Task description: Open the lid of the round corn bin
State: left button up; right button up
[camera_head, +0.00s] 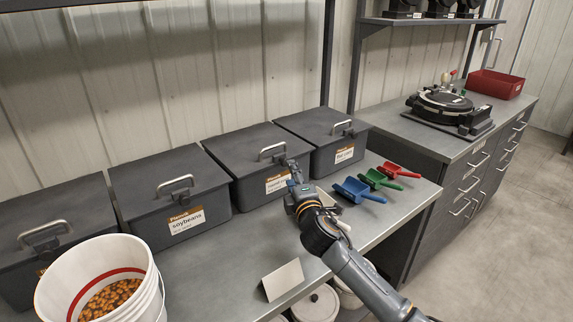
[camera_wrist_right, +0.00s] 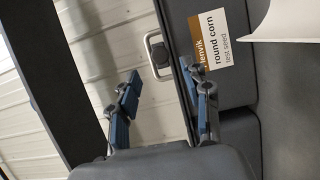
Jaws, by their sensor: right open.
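The round corn bin is the dark lidded box whose label reads "round corn" (camera_wrist_right: 212,42) in the right wrist view. It appears to be the third bin from the left (camera_head: 243,178) in the head view, its label partly covered and unclear there. Its lid looks shut, with a metal loop handle (camera_head: 271,151) on top; the handle also shows in the wrist view (camera_wrist_right: 155,50). My right gripper (camera_head: 292,168) is at this bin's front right, close to the handle. In the wrist view its two blue-padded fingers (camera_wrist_right: 166,98) are apart and empty, with the handle beyond them. My left gripper is out of view.
Other lidded bins flank it: soybeans (camera_head: 140,205), one at far left (camera_head: 60,205) and one at right (camera_head: 312,130). A white seed bucket (camera_head: 150,285) stands front left. Blue (camera_head: 357,190), green (camera_head: 378,178) and red (camera_head: 398,170) scoops lie right. Bare counter (camera_head: 225,255) lies in front.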

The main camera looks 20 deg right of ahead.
jog(key=w, duration=0.6)
jog(key=shift+d, duration=0.15)
jog(key=shift+c, duration=0.9)
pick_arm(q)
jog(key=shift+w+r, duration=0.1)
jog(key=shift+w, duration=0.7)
pick_arm(e)
grip_shut()
